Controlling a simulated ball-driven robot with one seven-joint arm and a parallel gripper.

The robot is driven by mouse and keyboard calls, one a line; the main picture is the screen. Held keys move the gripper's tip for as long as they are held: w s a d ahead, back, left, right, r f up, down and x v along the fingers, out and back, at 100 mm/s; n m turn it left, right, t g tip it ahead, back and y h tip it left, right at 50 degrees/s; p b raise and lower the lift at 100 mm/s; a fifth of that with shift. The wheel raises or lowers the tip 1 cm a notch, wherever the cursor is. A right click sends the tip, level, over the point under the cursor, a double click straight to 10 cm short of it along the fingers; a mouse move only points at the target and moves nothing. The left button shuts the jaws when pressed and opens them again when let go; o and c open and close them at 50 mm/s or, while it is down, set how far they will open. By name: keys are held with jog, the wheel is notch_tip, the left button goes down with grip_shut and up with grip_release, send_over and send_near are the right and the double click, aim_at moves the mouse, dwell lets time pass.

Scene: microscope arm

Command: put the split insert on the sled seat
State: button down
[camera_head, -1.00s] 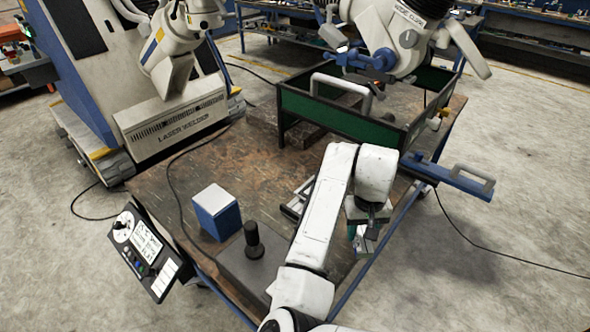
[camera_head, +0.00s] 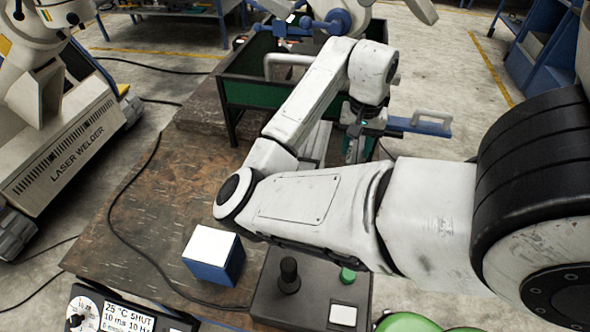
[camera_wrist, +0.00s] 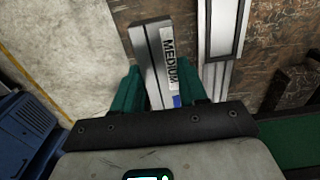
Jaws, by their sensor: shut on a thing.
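My gripper (camera_wrist: 159,88) has green fingers and is shut on a grey metal block labelled MEDIUM (camera_wrist: 150,48), seemingly the split insert. The block sticks out forward between the fingers in the wrist view. In the head view my gripper (camera_head: 357,147) hangs by the bench's right edge, below the wrist; the block is hard to make out there. A long pale metal rail piece (camera_wrist: 222,38), perhaps the sled, lies on the bench to the right of the block, apart from it. It shows partly behind my arm in the head view (camera_head: 317,143). I cannot make out its seat.
A green-walled frame (camera_head: 240,91) stands at the back of the bench (camera_head: 150,215). A blue bracket with a grey handle (camera_head: 418,124) juts out on the right. A blue-and-white box (camera_head: 213,255) and a joystick box (camera_head: 287,277) stand in front. Floor lies left of the block in the wrist view.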

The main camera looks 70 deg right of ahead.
jog(key=w+f, duration=0.2)
jog(key=w, duration=0.1)
jog(key=w+f, duration=0.3)
jog(key=w, duration=0.1)
jog(key=w+f, duration=0.2)
jog(key=w, duration=0.2)
jog(key=shift+w+f+p, duration=0.1)
jog(key=shift+f+p, duration=0.1)
jog(key=shift+p, duration=0.1)
jog(key=shift+w+f, duration=0.5)
jog(key=shift+f, duration=0.15)
jog(key=shift+w+d+f+p, duration=0.15)
jog(key=shift+f+p, duration=0.3)
jog(key=shift+f, duration=1.4)
jog(key=shift+f, duration=0.15)
jog(key=c, duration=0.6)
grip_release()
notch_tip(320, 180, up, 12)
jog(key=b, duration=0.1)
